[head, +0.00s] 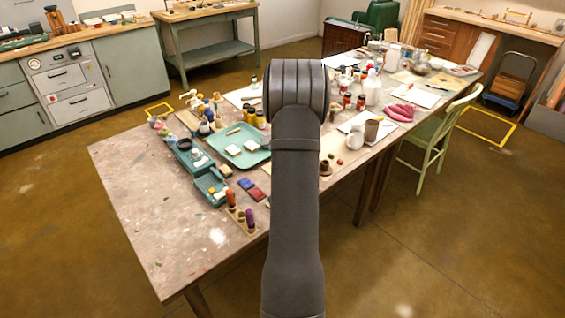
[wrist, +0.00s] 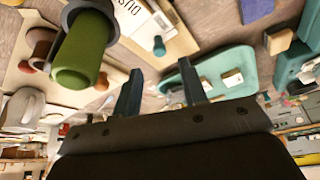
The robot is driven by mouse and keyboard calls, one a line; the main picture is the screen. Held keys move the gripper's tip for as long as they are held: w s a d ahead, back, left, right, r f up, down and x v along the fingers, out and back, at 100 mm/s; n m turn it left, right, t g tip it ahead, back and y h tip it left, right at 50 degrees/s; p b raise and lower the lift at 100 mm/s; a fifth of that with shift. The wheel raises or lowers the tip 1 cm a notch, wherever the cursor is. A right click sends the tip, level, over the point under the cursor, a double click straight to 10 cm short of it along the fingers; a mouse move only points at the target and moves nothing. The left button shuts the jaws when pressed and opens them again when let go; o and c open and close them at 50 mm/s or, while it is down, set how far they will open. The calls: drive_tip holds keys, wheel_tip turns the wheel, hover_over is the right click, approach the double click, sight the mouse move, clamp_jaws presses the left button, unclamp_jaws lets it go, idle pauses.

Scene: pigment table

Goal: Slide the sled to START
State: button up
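A long teal device (head: 184,158) lies along the left part of the table in the head view. It carries a dark round part near its far end and a raised block (head: 210,186) near its close end. I cannot tell for sure whether this block is the sled, and no START mark is readable. Teal pieces of similar colour show at the right edge of the wrist view (wrist: 290,65). My gripper (wrist: 160,68) is open and empty in the wrist view, its two dark fingers apart. In the head view my arm hides it.
A teal tray (head: 225,157) with pale blocks lies beside the device; it also shows in the wrist view (wrist: 212,70). A wooden rack with coloured pegs (head: 241,221) stands near the front edge. A large green cylinder (wrist: 85,45) looms close in the wrist view. The table's left front is bare.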

drive_tip(key=v, duration=1.2)
drive_tip(key=shift+r, duration=0.3)
drive_tip(key=shift+s+f, duration=0.1)
drive_tip(key=x, duration=1.7)
drive_tip(key=shift+f, duration=0.1)
